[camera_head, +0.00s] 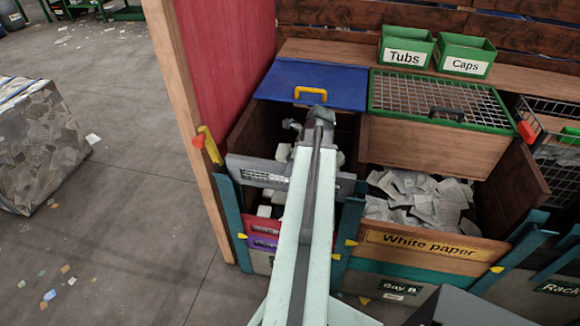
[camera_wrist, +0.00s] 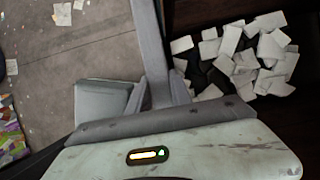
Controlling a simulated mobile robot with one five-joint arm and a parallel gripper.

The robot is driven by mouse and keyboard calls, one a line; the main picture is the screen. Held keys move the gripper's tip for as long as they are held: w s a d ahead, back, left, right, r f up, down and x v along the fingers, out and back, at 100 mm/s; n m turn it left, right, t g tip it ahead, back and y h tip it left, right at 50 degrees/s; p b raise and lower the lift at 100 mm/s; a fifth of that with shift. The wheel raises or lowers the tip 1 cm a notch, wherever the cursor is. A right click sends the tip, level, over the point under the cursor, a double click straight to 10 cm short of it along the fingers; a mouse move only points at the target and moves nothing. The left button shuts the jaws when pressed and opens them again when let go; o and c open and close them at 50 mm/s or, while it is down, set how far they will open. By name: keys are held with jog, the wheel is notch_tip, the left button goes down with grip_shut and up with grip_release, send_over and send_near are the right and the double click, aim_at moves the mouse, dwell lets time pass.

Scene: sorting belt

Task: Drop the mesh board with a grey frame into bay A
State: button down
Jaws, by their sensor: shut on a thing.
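The mesh board with a grey frame (camera_head: 244,170) lies crosswise under my arm in the head view, over the front edge of the left bay (camera_head: 243,134). My arm hides its middle. In the wrist view its grey edge (camera_wrist: 148,40) runs up from my gripper (camera_wrist: 155,98), which is shut on it. The head view shows my wrist over the bay, but the fingertips are hidden. White scraps lie in the bay below, and also show in the wrist view. I can read no bay A label; the bay to the right reads Bay B.
A blue lid (camera_head: 312,85) with a yellow handle is behind the left bay. A wooden post (camera_head: 190,110) and red panel (camera_head: 232,55) stand at its left. The White paper bay (camera_head: 425,243) holds scraps. A paper bale (camera_head: 38,145) stands on open floor at left.

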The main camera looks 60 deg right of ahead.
notch_tip(320, 180, down, 21)
jog(key=b, duration=2)
jog(key=shift+f, duration=0.3)
jog(key=shift+f+b, duration=0.65)
jog(key=shift+b, duration=0.25)
jog(key=c, duration=1.1)
grip_release()
jog(key=shift+r, duration=0.1)
jog(key=p+v, duration=0.7)
jog(key=shift+s+r, duration=0.15)
jog(key=shift+r, duration=0.25)
